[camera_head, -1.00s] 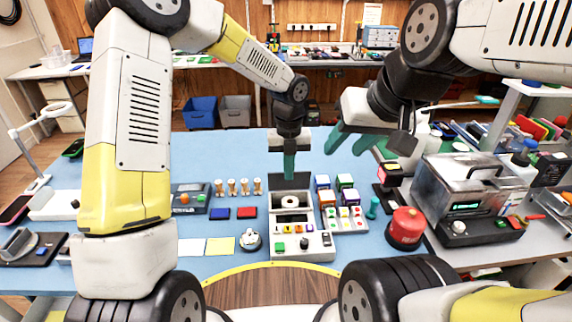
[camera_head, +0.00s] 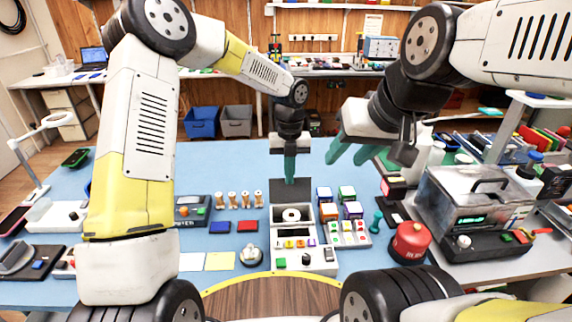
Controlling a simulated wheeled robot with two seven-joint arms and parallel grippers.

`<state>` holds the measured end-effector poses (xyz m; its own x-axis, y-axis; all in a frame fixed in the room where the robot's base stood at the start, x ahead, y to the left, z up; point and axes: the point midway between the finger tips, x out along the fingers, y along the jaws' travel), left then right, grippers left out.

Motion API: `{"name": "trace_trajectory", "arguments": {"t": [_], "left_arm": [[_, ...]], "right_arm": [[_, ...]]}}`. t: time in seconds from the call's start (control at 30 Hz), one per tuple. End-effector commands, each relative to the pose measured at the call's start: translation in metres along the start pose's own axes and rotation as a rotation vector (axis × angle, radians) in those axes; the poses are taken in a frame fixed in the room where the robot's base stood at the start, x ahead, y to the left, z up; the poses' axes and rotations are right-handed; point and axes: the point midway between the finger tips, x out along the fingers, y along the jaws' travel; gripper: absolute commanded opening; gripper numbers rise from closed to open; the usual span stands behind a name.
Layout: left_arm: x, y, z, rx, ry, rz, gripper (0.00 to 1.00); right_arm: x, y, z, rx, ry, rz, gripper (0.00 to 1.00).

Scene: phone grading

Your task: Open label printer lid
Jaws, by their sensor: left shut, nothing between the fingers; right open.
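The label printer (camera_head: 321,256) is a white box in the middle of the blue table, with colored buttons and a black knob on its front. Its dark lid (camera_head: 291,187) stands up at the back, and a white label roll (camera_head: 291,215) shows in the open bay. My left gripper (camera_head: 290,180) is shut and empty, pointing down with its green fingertips at the top edge of the lid; I cannot tell if they touch it. My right gripper (camera_head: 348,152) is open and empty, above the table to the right of the printer.
Colored blocks (camera_head: 347,193) and a tray with colored buttons (camera_head: 362,236) stand right of the printer. A red canister (camera_head: 409,243) and a metal machine (camera_head: 462,205) stand further right. Small brass-colored pieces (camera_head: 232,200) and blue and red pads (camera_head: 219,227) lie left.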

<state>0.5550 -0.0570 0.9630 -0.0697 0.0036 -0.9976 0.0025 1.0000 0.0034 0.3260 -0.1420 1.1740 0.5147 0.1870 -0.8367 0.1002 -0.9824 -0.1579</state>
Motion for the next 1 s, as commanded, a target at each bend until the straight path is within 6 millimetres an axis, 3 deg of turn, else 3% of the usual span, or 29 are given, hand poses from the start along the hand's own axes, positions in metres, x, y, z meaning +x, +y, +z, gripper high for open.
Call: {"name": "trace_trajectory", "arguments": {"t": [0.03, 0.37, 0.7, 1.0], "left_arm": [[-0.001, 0.002, 0.01, -0.005, -0.024, -0.006, 0.0], [-0.003, 0.004, 0.011, -0.008, -0.024, -0.005, 0.0], [-0.055, 0.002, 0.004, -0.005, -0.017, -0.003, 0.0], [-0.089, 0.008, -0.006, -0.076, -0.024, 0.003, 0.0]], "right_arm": [[0.0, 0.0, 0.0, 0.0, 0.0, 0.0, 0.41], [0.0, 0.0, 0.0, 0.0, 0.0, 0.0, 0.41], [0.0, 0.0, 0.0, 0.0, 0.0, 0.0, 0.41], [0.0, 0.0, 0.0, 0.0, 0.0, 0.0, 0.41]]}}
